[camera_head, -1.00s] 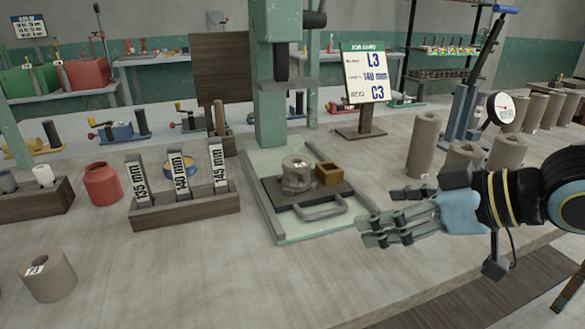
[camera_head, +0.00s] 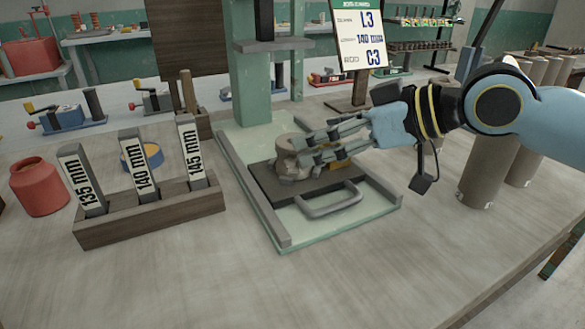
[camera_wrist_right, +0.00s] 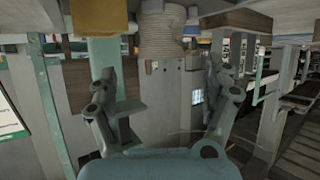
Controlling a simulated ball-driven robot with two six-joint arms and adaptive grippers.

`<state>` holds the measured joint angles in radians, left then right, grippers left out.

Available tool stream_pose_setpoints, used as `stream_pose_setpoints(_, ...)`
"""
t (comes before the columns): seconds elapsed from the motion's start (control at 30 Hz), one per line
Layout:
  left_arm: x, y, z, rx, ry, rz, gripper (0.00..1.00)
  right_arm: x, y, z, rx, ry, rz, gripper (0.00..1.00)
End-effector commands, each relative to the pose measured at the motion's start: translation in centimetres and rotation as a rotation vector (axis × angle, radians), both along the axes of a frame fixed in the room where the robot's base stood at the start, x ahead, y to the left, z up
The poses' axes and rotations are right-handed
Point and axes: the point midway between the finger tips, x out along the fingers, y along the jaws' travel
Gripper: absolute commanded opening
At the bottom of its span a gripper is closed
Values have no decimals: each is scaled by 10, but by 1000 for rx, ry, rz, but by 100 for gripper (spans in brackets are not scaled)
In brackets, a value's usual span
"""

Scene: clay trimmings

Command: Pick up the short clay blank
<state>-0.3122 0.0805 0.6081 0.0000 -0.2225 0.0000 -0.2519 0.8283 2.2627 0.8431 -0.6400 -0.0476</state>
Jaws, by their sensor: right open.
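A short grey-brown clay blank (camera_head: 288,158) stands on the dark plate (camera_head: 335,185) of the green press, its lower part uneven. My right gripper (camera_head: 312,150) reaches in from the right with its fingers spread at the blank's right side. My left gripper is out of view.
A wooden rack (camera_head: 150,220) with 135, 140 and 145 mm gauges stands left of the press, near a red jar (camera_head: 40,187). A sign (camera_head: 358,35) reads L3, 140 mm, C3. Taller clay cylinders (camera_head: 488,175) stand at the right. The front table is clear.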

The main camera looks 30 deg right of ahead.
Motion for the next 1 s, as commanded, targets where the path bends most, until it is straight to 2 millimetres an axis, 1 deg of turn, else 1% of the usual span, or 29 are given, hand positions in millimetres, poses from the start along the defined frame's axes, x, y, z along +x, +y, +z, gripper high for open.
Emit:
stream_pose_setpoints(0.03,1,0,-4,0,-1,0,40,3,2,-2,4,-2,0,84)
stream_pose_setpoints(0.23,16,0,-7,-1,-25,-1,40,10,7,-5,5,-1,1,84)
stream_pose_setpoints(0.37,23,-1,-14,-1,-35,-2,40,22,15,-12,9,-2,1,84)
stream_pose_setpoints(0.5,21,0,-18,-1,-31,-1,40,36,24,-20,7,-1,1,84)
stream_pose_setpoints(0.6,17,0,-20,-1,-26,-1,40,42,28,-23,5,1,2,84)
stream_pose_setpoints(0.9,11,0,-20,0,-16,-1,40,45,29,-24,0,1,4,84)
stream_pose_setpoints(0.93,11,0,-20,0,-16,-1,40,45,29,-24,0,1,4,82)
stream_pose_setpoints(1.0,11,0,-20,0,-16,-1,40,45,29,-24,0,1,4,72)
